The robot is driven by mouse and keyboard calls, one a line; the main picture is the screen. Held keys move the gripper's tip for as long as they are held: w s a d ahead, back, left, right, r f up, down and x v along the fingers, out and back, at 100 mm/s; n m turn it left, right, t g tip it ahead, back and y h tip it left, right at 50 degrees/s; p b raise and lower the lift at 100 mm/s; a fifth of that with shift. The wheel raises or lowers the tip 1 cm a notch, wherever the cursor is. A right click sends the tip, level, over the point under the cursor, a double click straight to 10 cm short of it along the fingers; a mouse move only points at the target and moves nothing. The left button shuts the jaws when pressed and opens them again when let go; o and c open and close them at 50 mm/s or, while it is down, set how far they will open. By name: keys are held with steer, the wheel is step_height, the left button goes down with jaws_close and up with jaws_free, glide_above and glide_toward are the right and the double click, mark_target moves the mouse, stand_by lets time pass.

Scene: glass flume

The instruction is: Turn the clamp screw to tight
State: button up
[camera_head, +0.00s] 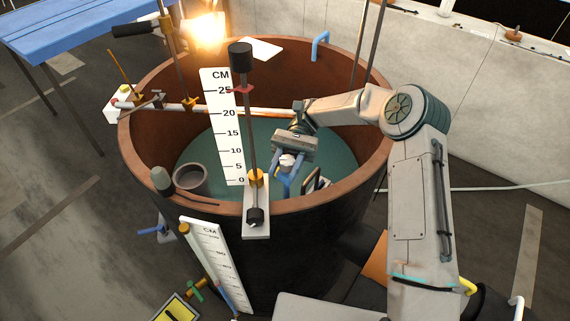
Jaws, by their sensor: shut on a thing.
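My gripper (286,172) is inside the round tank, over the green water near the front rim. Its blue fingers point down and are shut on a small pale knob (287,161), partly hidden between them. I cannot tell for sure whether this knob is the clamp screw. A brass clamp (256,178) sits low on the dark vertical rod (249,130), just left of my gripper and apart from it. Another brass clamp (190,104) joins a rod to the horizontal bar at the left. The setting of any screw is too small to read.
The brown tank rim (140,165) surrounds the work area. A white CM scale (222,125) stands left of the rod; a second scale (213,262) leans outside. A grey cup (191,179) sits inside left. A bright lamp (207,32) glows behind. A blue table (80,25) stands back left.

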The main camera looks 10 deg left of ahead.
mark_target(285, 165)
steer(key=o, duration=1)
steer(key=shift+r, duration=0.65)
step_height(285, 165, up, 3)
steer(key=shift+f, duration=0.1)
steer(key=shift+w+d+r, duration=0.1)
steer(key=shift+d+r, duration=1.05)
steer(key=shift+d, duration=0.8)
steer(key=shift+s+d+r, duration=0.1)
steer(key=shift+d+r, duration=1.05)
steer(key=shift+d, duration=0.75)
steer(key=shift+w+d+r, duration=0.1)
steer(key=shift+d+r, duration=1.05)
steer(key=shift+d, duration=0.8)
